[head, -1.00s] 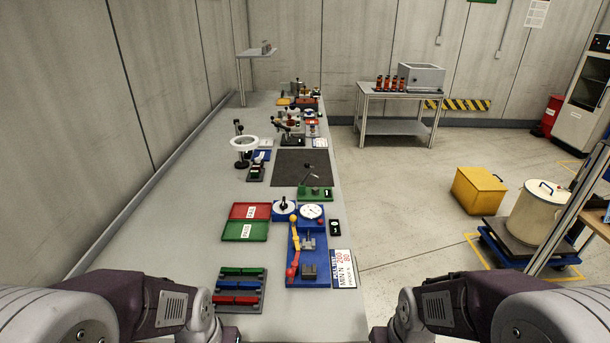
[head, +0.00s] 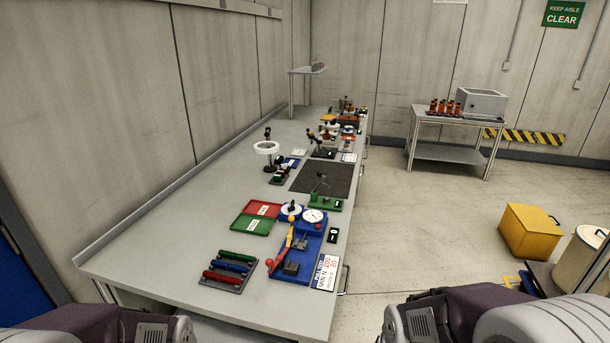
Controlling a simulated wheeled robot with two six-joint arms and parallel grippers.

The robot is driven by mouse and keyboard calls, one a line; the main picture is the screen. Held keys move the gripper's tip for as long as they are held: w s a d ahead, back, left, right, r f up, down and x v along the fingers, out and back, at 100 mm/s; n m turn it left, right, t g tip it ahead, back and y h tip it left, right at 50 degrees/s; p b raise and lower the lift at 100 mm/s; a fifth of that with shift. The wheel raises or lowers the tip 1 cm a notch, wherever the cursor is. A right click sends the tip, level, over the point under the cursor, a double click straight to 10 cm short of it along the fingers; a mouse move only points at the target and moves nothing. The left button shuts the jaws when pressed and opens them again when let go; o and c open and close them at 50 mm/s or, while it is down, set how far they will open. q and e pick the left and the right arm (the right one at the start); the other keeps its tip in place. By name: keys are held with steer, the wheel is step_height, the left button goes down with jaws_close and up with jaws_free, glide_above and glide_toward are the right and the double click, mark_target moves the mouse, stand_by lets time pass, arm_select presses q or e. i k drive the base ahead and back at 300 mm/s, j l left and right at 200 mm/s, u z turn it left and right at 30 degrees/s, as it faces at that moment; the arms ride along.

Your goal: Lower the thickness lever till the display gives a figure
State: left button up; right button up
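I cannot tell for sure which part is the thickness lever. Several instruments stand on the long grey bench (head: 170,262). A green-based stand (head: 326,203) with a thin dark upright part stands in front of the dark mat. A small black unit with a pale display (head: 333,236) lies near the bench's right edge; its reading is too small to make out. A blue fixture (head: 290,268) carries a lever with a red end and a yellow part (head: 283,248), plus a white round dial (head: 313,216). Neither gripper shows; only my arm links appear at the bottom.
Red and green trays (head: 250,227) and a grey rack (head: 247,273) of coloured bars lie left of the blue fixture. A white ring lamp (head: 266,148) and more instruments stand farther back.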

mark_target(319, 173)
steer(key=i+l+u, duration=0.15)
steer(key=l+u, duration=0.2)
steer(key=l, duration=0.2)
steer(key=l+u, duration=0.4)
steer(key=l, duration=0.15)
steer(key=l+u, duration=0.35)
steer(key=l, duration=0.25)
